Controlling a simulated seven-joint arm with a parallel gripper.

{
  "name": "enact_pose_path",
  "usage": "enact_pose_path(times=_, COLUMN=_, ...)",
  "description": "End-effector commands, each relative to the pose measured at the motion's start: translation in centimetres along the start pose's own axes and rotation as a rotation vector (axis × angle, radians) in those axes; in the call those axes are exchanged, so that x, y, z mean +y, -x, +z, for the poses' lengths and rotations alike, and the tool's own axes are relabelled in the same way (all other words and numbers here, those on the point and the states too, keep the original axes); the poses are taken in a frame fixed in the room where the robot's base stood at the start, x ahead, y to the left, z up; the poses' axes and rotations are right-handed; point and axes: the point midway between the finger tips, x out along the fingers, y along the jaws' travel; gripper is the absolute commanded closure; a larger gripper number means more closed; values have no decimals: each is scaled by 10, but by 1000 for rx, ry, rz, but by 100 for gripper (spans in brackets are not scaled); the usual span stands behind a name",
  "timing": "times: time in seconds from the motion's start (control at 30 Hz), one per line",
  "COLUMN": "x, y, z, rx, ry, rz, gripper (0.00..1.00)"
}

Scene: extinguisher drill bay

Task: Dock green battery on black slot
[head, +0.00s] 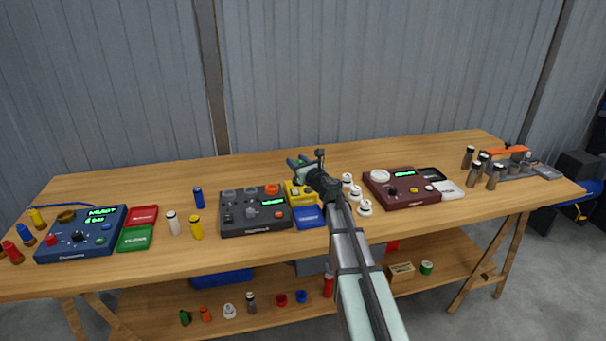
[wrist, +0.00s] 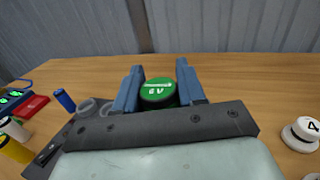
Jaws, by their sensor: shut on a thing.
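My gripper (head: 298,163) is shut on a green-topped battery (wrist: 158,91) and holds it in the air above the bench. Its two blue fingers stand either side of the battery in the wrist view; the battery's lower part is hidden. In the head view my gripper is over the back right of a dark control box (head: 256,226), near a yellow pad (head: 301,203). A black pad (head: 431,174) sits at the back right of a maroon box (head: 398,198), to the right of my gripper. I cannot tell which place is the black slot.
A blue pad (head: 310,222) lies beside the dark box. White numbered pieces (head: 364,208) stand right of my arm. Blue (head: 198,197), white (head: 173,222) and yellow (head: 196,227) cylinders stand left. A blue box (head: 82,243) is far left. The back of the bench is mostly clear.

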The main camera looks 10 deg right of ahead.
Motion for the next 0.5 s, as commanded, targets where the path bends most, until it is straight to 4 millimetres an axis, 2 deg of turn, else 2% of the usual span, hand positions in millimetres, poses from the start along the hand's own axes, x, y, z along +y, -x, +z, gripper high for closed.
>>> enact_pose_path(times=0.03, x=-10, y=-26, z=1, rx=-1, ry=3, rz=1, gripper=95)
enact_pose_path(times=0.1, x=-19, y=-49, z=3, rx=0, ry=6, rz=-1, gripper=95)
enact_pose_path(times=0.23, x=-36, y=-81, z=3, rx=4, ry=5, rz=-9, gripper=95)
enact_pose_path(times=0.33, x=-43, y=-92, z=2, rx=8, ry=1, rz=-18, gripper=95)
enact_pose_path(times=0.5, x=-45, y=-91, z=-5, rx=12, ry=-22, rz=-29, gripper=95)
